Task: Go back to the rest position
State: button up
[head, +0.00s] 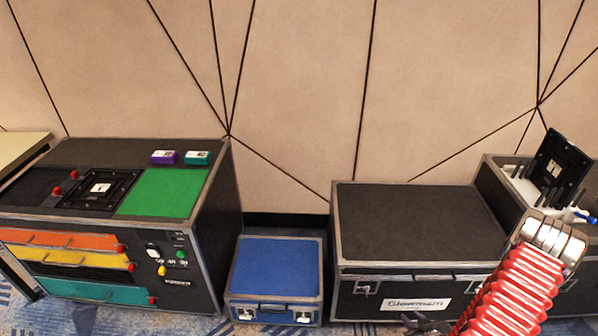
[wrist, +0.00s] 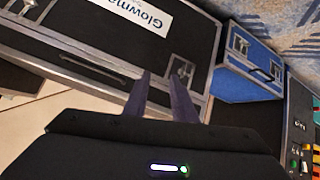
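My gripper (wrist: 162,80) shows in the wrist view as two dark fingers with a gap between them. It is open and nothing is held. The fingers lie in front of the black Glowmain-labelled case (wrist: 105,55), near its latch; I cannot tell how far off they are. In the head view my red-sleeved arm reaches down at the lower right, in front of that black case (head: 415,220). A dark part of my gripper (head: 425,322) shows at the bottom edge, mostly cut off.
A small blue case (head: 275,268) stands between the black case and a drawer console (head: 70,222) at left. Purple (head: 164,157) and teal (head: 197,158) boxes sit on the console. An open case (head: 490,180) with a white insert and upright black panel (head: 562,165) is at right.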

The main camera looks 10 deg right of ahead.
jog(key=w+d+r+g, duration=0.1)
jog(key=w+d+r, duration=0.1)
jog(key=w+r, duration=0.45)
jog(key=w+a+r+g, duration=0.1)
jog(key=w+a+r, duration=0.15)
jog(key=r, duration=0.65)
jog(key=w+a+r+h, duration=0.1)
jog(key=a+r, duration=0.3)
jog(key=r, duration=0.4)
jog(key=w+a+r+g, duration=0.1)
jog(key=a+r, duration=0.2)
jog(key=r, duration=0.6)
jog(key=s+a+r, duration=0.3)
jog(key=a+r, duration=0.3)
jog(key=a, duration=0.1)
jog(key=s+a+r, duration=0.3)
jog(key=a+r, duration=0.4)
jog(key=s+a+r+g+y, duration=0.1)
jog(key=s+a+r+y, duration=0.2)
jog(key=s+a, duration=0.8)
notch_tip(320, 180, up, 2)
jog(key=shift+s+a+r+m, duration=0.25)
jog(key=shift+s+a+m, duration=0.05)
jog(key=shift+s+a, duration=0.15)
jog(key=shift+d, duration=0.2)
